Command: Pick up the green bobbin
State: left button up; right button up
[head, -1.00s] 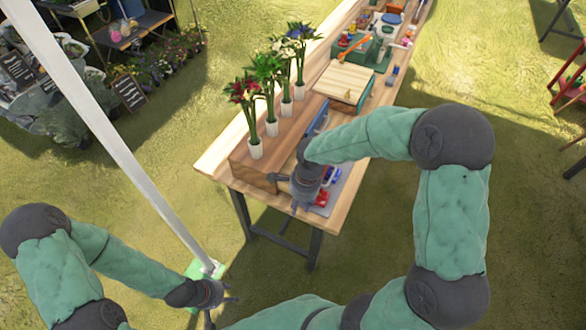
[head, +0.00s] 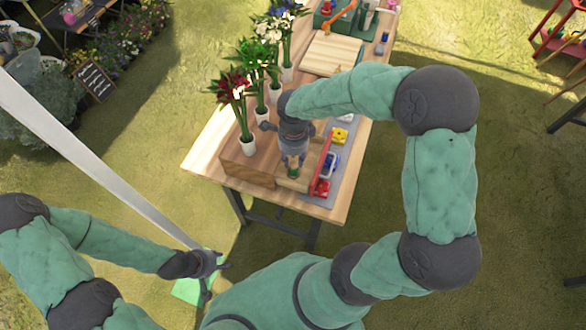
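A small green piece (head: 293,173), which looks like the green bobbin, shows at the fingertips of my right gripper (head: 293,160). The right gripper points down over the near end of the table. The piece is partly hidden by the fingers, and I cannot tell whether they are closed on it or just above it. My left gripper (head: 214,279) is low at the left, away from the table, with its fingers spread and empty.
Yellow (head: 338,135), blue (head: 331,163) and red (head: 322,187) pieces lie on a grey mat (head: 345,170) right of the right gripper. A wooden board (head: 332,54) lies farther back.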

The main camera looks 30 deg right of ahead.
aim_at(293, 164)
notch_tip(293, 164, down, 5)
jog(key=shift+f+b, duration=0.15)
jog(key=shift+b, duration=0.45)
jog(key=c, duration=0.6)
